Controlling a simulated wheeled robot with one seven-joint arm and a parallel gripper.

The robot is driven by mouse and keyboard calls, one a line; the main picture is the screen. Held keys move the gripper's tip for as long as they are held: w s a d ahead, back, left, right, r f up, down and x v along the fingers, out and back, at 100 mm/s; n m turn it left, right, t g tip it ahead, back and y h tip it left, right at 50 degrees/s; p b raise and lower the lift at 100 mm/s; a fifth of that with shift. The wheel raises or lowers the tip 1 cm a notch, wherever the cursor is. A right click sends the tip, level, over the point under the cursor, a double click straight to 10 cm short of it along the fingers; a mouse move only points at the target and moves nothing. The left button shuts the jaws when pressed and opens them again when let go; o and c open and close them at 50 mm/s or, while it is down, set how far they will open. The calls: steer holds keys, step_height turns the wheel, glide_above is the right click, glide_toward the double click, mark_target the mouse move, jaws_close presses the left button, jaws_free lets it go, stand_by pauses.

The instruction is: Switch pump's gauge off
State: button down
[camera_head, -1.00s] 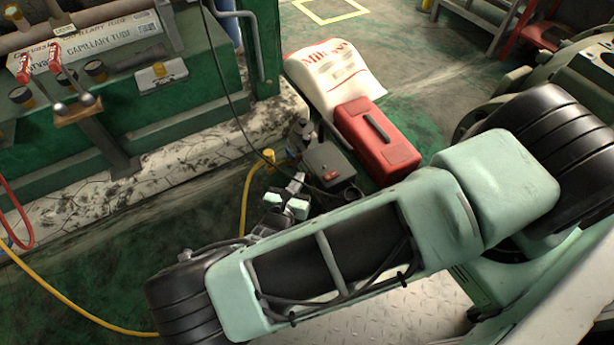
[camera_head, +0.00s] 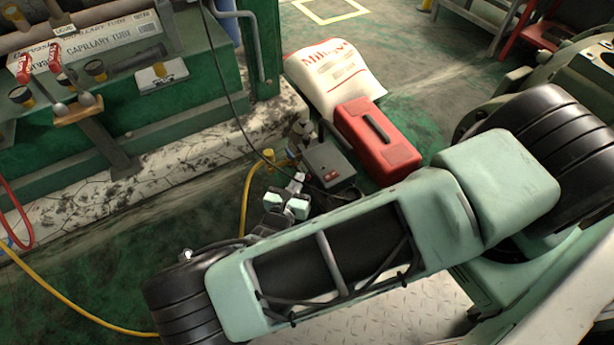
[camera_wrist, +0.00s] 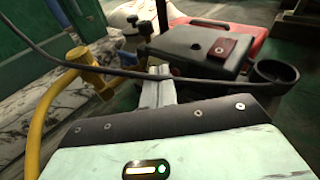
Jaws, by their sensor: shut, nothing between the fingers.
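A dark grey box-shaped unit, which looks like the pump (camera_head: 328,163), stands on the floor beyond my gripper. A small red part, possibly its switch (camera_head: 332,176), sits on top. In the wrist view the unit (camera_wrist: 190,50) is at the upper middle, with the red part (camera_wrist: 222,47) on its upper face. My gripper (camera_head: 298,178) is shut and empty, just left of and nearer than the unit. I cannot make out a gauge clearly.
A yellow hose with a brass-coloured fitting (camera_wrist: 85,62) stands left of my fingers. A black hose (camera_wrist: 130,70) runs across in front of the unit. A round dark cup (camera_wrist: 274,72) is at the right. A red toolbox (camera_head: 378,140) and white sack (camera_head: 332,78) lie behind.

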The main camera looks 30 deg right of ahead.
steer(key=shift+d+f, duration=0.1)
steer(key=shift+d, duration=0.05)
stand_by(0.4)
steer(key=shift+d+f, duration=0.15)
steer(key=shift+d, duration=0.1)
steer(key=shift+d+f, duration=0.1)
steer(key=shift+f, duration=0.05)
stand_by(0.5)
steer(key=shift+a+r+p, duration=0.4)
steer(key=shift+a, duration=0.1)
steer(key=shift+a+r+p, duration=0.25)
steer(key=shift+a+r, duration=0.3)
steer(key=shift+a, duration=0.25)
steer(key=shift+a+r+p, duration=0.25)
steer(key=shift+a+r, duration=0.35)
steer(key=shift+a, duration=0.25)
steer(key=shift+a+r+p, duration=0.25)
steer(key=shift+a+r, duration=0.3)
steer(key=shift+a, duration=0.25)
